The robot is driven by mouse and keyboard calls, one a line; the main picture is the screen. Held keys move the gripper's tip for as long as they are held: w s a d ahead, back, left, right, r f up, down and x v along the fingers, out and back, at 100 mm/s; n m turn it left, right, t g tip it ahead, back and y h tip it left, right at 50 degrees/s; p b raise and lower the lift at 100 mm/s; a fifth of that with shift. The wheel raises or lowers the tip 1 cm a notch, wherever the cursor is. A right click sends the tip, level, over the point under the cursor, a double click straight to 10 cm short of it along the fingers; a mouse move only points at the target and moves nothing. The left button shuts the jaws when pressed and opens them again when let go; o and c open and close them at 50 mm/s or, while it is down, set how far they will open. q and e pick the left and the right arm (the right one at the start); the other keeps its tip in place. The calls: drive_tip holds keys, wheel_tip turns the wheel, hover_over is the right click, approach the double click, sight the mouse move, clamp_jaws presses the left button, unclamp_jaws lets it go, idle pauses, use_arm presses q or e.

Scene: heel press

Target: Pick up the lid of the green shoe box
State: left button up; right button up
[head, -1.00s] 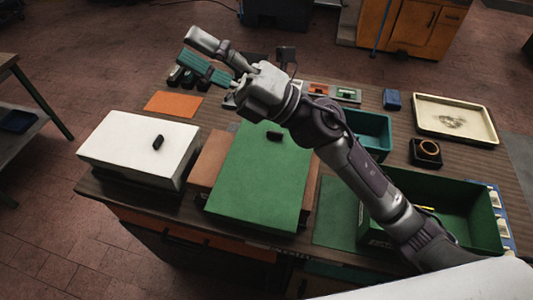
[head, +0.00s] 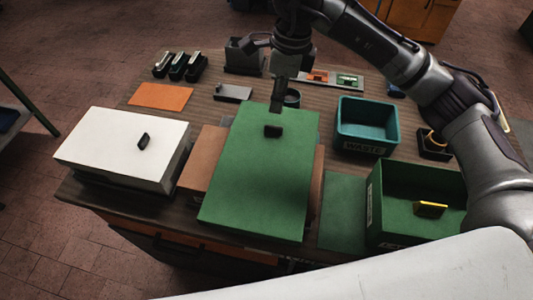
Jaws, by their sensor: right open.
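The green lid (head: 257,180) is a wide flat panel with a small dark knob (head: 273,131) near its far edge. It lies at the middle of the bench, with brown surfaces showing beside it. What is under it is mostly hidden. My right gripper (head: 279,97) points down just above and beyond the knob, over the lid's far edge. It is open and seems apart from the knob; its fingers look narrow from here. My left gripper is out of view.
A white box (head: 120,145) with a dark knob stands left. A teal waste bin (head: 366,125) and a green open bin (head: 410,205) holding a yellow item stand right. An orange sheet (head: 160,95) and several black items lie at the back left.

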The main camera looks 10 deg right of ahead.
sight(274, 126)
drive_tip(key=f, duration=0.3)
drive_tip(key=shift+w+a+f+p, duration=0.1)
drive_tip(key=shift+a+f+p, duration=0.1)
drive_tip(key=shift+f+p, duration=0.6)
drive_tip(key=shift+p, duration=0.1)
wheel_tip(274, 126, down, 4)
drive_tip(key=shift+a+r+p, duration=0.15)
drive_tip(key=shift+r+p, duration=0.05)
drive_tip(key=shift+p, duration=0.95)
drive_tip(key=shift+f, duration=0.5)
clamp_jaws()
